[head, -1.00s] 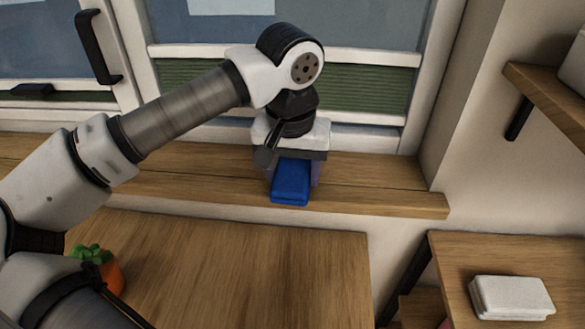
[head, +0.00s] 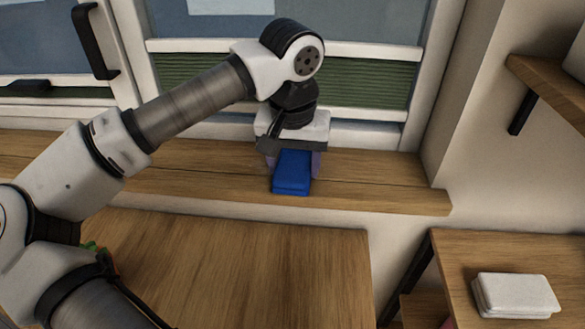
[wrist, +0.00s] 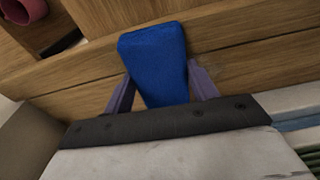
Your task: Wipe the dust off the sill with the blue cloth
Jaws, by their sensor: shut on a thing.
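The wooden sill (head: 400,194) runs below the window, and I cannot make out dust on it for certain. The blue cloth (head: 291,180) is a folded pad between the fingers of my gripper (head: 293,166), over the right part of the sill. My gripper points down and is shut on the cloth. In the wrist view the cloth (wrist: 155,60) sticks out beyond the two purple fingers (wrist: 162,88), over the sill's boards (wrist: 240,50). The cloth looks down at the sill, but its underside is hidden.
The window frame (head: 365,114) stands close behind my gripper, with a side wall at right. A wooden table (head: 250,260) lies in front of the sill. A white block-like stack (head: 515,296) sits on a lower right shelf. Another shelf (head: 555,85) juts out above it.

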